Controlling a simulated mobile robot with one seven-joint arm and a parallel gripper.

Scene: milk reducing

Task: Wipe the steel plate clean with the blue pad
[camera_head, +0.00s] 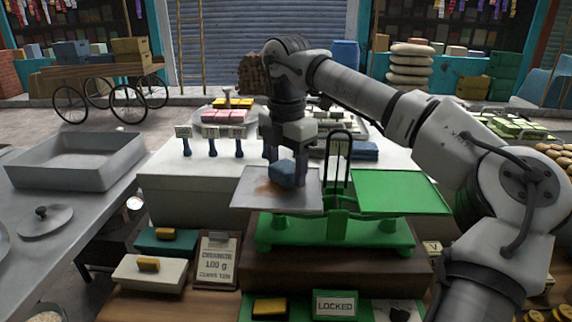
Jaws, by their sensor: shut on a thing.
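The steel plate (250,200) is the left pan of a green balance scale (335,233). A brown smear (264,188) shows on the plate, left of the blue pad. The blue pad (283,173) is at the plate's right half, between the fingers of my gripper (287,172). My gripper points down and is shut on the pad. The pad looks to be at or just above the plate; I cannot tell whether it touches. The gripper and pad hide part of the plate behind them.
The green right pan (400,196) is empty beside my arm. A black looped handle (338,150) rises close right of the gripper. Small signs (211,133) stand behind left. A clipboard (216,262) and a "LOCKED" sign (334,304) are in front. A metal tray (80,162) is left.

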